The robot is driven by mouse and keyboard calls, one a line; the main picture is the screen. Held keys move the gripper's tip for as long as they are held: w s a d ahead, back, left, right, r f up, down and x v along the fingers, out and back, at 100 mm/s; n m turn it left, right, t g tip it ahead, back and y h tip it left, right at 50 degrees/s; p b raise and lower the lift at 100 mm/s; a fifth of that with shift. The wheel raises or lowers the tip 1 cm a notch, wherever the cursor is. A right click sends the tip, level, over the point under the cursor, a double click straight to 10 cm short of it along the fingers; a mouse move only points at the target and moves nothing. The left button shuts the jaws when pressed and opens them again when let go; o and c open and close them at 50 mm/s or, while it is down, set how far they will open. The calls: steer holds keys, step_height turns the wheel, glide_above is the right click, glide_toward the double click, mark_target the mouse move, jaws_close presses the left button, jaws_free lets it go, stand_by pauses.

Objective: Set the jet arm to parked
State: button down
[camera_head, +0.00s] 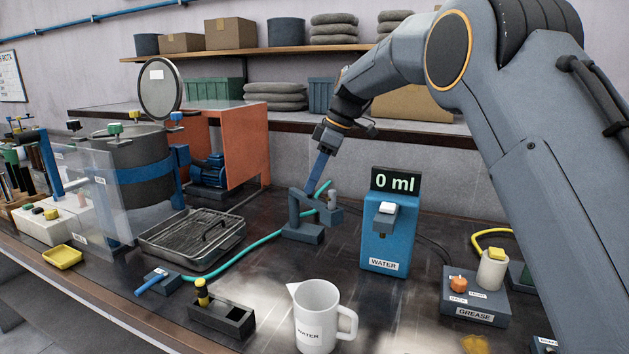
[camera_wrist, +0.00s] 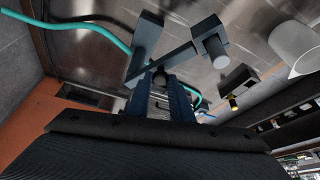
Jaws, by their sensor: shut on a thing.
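The jet arm (camera_head: 322,211) is a dark grey bar on a grey stand (camera_head: 303,234) on the bench, with a small light grey cylinder near its right end. A teal hose (camera_head: 253,240) runs to it. My gripper (camera_head: 314,188) reaches down from above, its blue fingers shut at the jet arm. The wrist view shows the fingers (camera_wrist: 161,88) closed around a small dark knob (camera_wrist: 160,76) on the jet arm (camera_wrist: 160,64). No parked mark can be made out.
A blue WATER dispenser (camera_head: 388,240) reading 0 ml stands just right of the jet arm. A wire tray (camera_head: 192,242) lies left, near a dark tank (camera_head: 135,165) with a clear panel. A white WATER jug (camera_head: 315,315) stands in front, beside a GREASE box (camera_head: 474,303).

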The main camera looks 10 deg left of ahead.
steer(key=shift+w+r, duration=0.1)
steer(key=c, duration=1.6)
jaws_free()
steer(key=shift+d, duration=0.1)
steer(key=b+v, duration=0.1)
steer(key=v, duration=0.6)
steer(key=shift+d+r+b, duration=0.15)
steer(key=shift+r+b, duration=0.15)
steer(key=shift+r, duration=0.05)
